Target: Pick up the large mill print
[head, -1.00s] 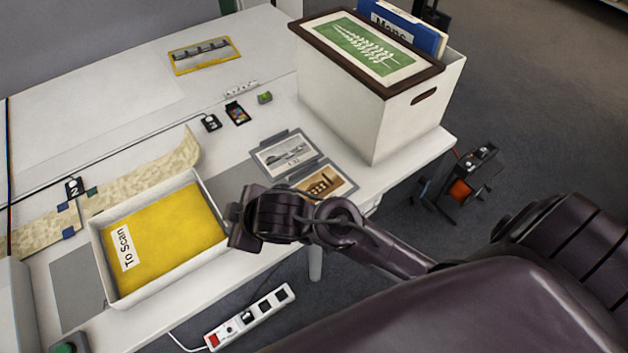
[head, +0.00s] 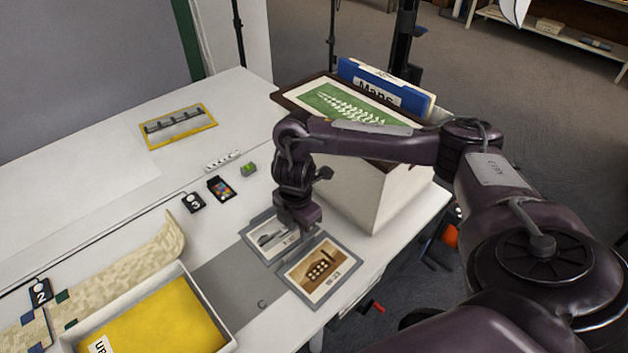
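Two mounted prints lie side by side at the table's front edge. One is a brown-toned print (head: 321,270) with a dark shape and several pale spots. The other is a grey-toned print (head: 264,240), partly covered by my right gripper. A larger green print (head: 352,103) lies on the box, and a yellow-bordered grey print (head: 178,126) lies at the back left. I cannot tell for certain which is the mill print. My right gripper (head: 302,224) points down over the grey print's right side, beside the brown one; its fingertips are not clear. My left gripper is not in view.
A white box (head: 352,190) with a dark lid and blue Maps folder (head: 385,88) stands behind my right arm. A white tray (head: 222,330) holding a yellow folder is at the lower left.

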